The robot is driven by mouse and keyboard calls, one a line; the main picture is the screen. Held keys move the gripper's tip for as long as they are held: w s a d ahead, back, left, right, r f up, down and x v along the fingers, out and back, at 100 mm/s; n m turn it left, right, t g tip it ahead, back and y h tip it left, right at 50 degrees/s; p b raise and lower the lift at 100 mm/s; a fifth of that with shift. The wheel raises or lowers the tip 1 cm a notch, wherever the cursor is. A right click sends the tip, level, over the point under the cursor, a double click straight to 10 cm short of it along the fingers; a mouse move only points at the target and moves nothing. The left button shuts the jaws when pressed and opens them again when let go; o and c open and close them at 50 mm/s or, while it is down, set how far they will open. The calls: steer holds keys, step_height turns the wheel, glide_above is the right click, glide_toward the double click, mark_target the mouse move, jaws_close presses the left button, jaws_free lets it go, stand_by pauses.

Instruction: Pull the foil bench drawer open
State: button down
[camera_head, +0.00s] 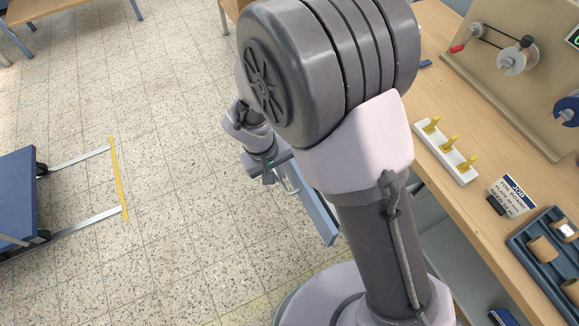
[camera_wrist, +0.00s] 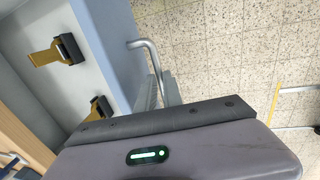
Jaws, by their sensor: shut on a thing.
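The foil bench drawer has a blue front (camera_head: 319,212), which stands out over the floor, partly hidden behind my arm. The wrist view also shows the blue front (camera_wrist: 108,45) and the pale interior behind it, so the drawer is open. A metal bar handle (camera_wrist: 151,58) sticks out from the front. My gripper (camera_wrist: 166,91) is shut on the handle; its body hides part of the grip. In the head view my gripper (camera_head: 284,172) is at the drawer front, mostly small and partly hidden.
The wooden bench top (camera_head: 440,75) at right holds a white rack (camera_head: 447,153) with yellow pegs, a job sign (camera_head: 513,197) and a blue tray (camera_head: 528,241). Tiled floor (camera_head: 170,130) is clear left of my arm; a blue cart (camera_head: 15,195) stands far left.

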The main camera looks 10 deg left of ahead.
steer(key=shift+s+a, duration=0.2)
steer(key=shift+a, duration=0.15)
steer(key=c, duration=1.8)
jaws_free()
steer(key=shift+o, duration=0.2)
step_height(320, 180, up, 17)
steer(key=s+a+p, duration=0.2)
steer(key=p, duration=0.5)
steer(key=shift+a, duration=0.3)
steer(key=shift+w, duration=0.1)
